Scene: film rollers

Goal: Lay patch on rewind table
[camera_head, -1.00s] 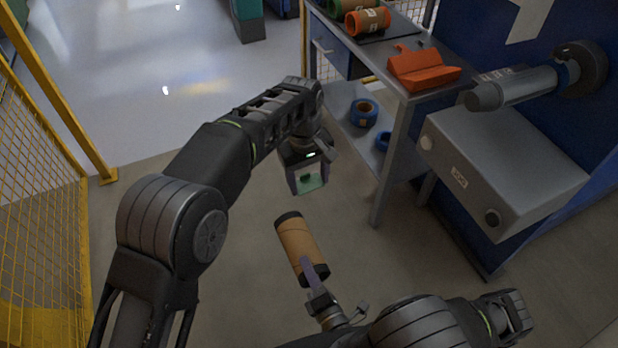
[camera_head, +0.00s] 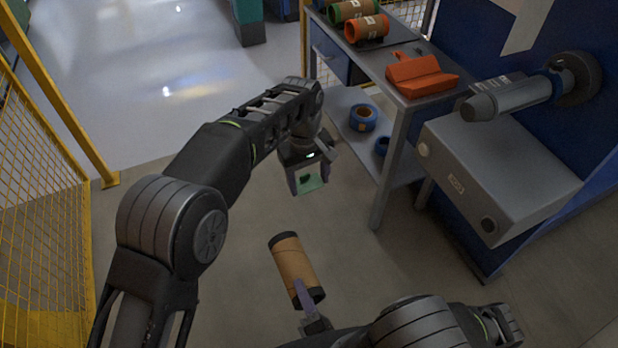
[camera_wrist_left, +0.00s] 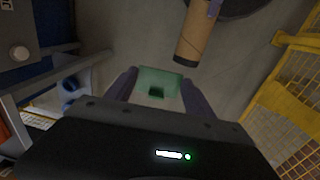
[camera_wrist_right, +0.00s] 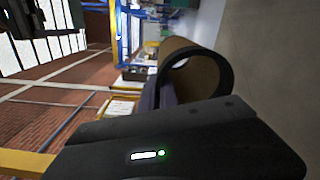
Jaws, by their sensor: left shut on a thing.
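My left gripper (camera_head: 307,181) is shut on a pale green patch (camera_wrist_left: 160,77), held between its fingertips in mid-air above the floor. The patch has a dark mark or opening near its lower edge in the left wrist view. My right gripper (camera_head: 301,296) is at the near end of a brown cardboard tube (camera_head: 291,262) with black ends and holds it in mid-air, tilted. The tube's open end shows in the right wrist view (camera_wrist_right: 195,72); one finger is partly hidden there. A grey table (camera_head: 388,68) stands ahead to the right, beyond both grippers; no label names it.
On the table are rolls with green (camera_head: 352,10) and orange (camera_head: 367,28) rims and an orange cradle (camera_head: 420,76). Blue rolls (camera_head: 363,117) lie on its lower shelf. A grey machine box (camera_head: 500,170) and spindle (camera_head: 515,95) stand right. Yellow mesh fence (camera_head: 45,215) runs left.

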